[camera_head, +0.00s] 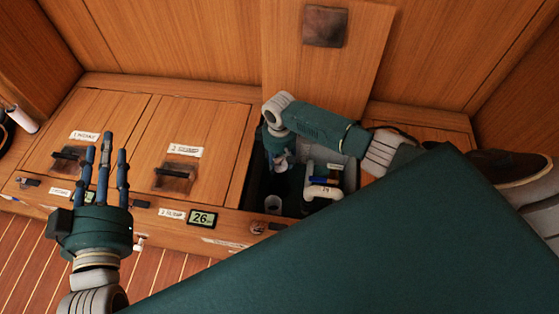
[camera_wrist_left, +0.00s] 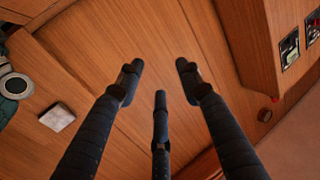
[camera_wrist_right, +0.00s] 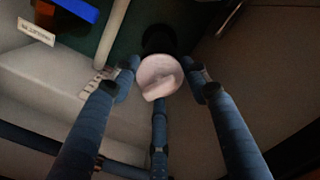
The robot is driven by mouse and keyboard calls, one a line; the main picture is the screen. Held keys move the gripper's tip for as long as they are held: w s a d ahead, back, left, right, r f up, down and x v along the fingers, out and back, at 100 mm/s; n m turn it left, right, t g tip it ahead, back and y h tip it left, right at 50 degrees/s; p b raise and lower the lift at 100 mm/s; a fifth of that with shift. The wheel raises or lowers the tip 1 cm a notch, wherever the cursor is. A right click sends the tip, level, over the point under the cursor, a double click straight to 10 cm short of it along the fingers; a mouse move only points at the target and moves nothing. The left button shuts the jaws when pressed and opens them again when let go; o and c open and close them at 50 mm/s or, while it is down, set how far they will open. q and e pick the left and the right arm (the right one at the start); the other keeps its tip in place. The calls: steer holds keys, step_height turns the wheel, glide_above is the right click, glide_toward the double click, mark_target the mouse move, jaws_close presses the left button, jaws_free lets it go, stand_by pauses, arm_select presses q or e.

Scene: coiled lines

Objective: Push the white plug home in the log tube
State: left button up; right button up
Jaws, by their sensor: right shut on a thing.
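My right gripper (camera_head: 281,160) reaches down into the open compartment in the head view. In the right wrist view its fingers (camera_wrist_right: 162,80) are closed around the white plug (camera_wrist_right: 158,75), a round pale cap with a raised ridge. A dark round opening (camera_wrist_right: 158,40) shows just beyond the plug; it may be the log tube, but I cannot tell whether the plug touches it. My left gripper (camera_head: 105,155) is open and empty in front of the closed lids; its spread fingers (camera_wrist_left: 160,85) also show in the left wrist view.
Closed wooden lids (camera_head: 190,140) with dark handles lie left. A display (camera_head: 202,218) reads 26.

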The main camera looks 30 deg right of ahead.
arm_select(q)
steer(key=shift+s+a+f+g, duration=0.1)
steer(key=shift+f+g, duration=0.1)
steer(key=shift+f, duration=0.3)
steer(key=shift+s+a+f+g, duration=0.1)
steer(key=shift+f+g, duration=0.1)
steer(key=shift+f, duration=0.25)
steer(key=shift+f, duration=0.1)
steer(key=shift+w+r, duration=0.1)
steer(key=shift+r, duration=0.35)
steer(key=shift+w+d+r+t, duration=0.1)
steer(key=shift+d+r+t, duration=0.1)
steer(key=shift+r+t, duration=0.55)
steer(key=shift+r, duration=0.2)
steer(key=shift+g, duration=0.25)
steer(key=shift+g, duration=0.9)
steer(key=shift+s+a+f+p, duration=0.15)
steer(key=shift+a+f, duration=0.05)
steer(key=shift+f, duration=0.8)
steer(key=shift+s+a+f+p, duration=0.15)
steer(key=shift+f, duration=0.8)
steer(key=shift+s+a+f+g+y+p, duration=0.1)
steer(key=shift+s+f+g+y, duration=0.15)
steer(key=shift+f, duration=0.3)
steer(key=shift+s+a+f+g+y+p, duration=0.15)
steer(key=shift+f+g, duration=0.2)
steer(key=shift+f, duration=0.2)
steer(key=shift+s+a+f+g+y+p, duration=0.1)
steer(key=shift+s+f+g, duration=0.15)
steer(key=shift+f, duration=0.3)
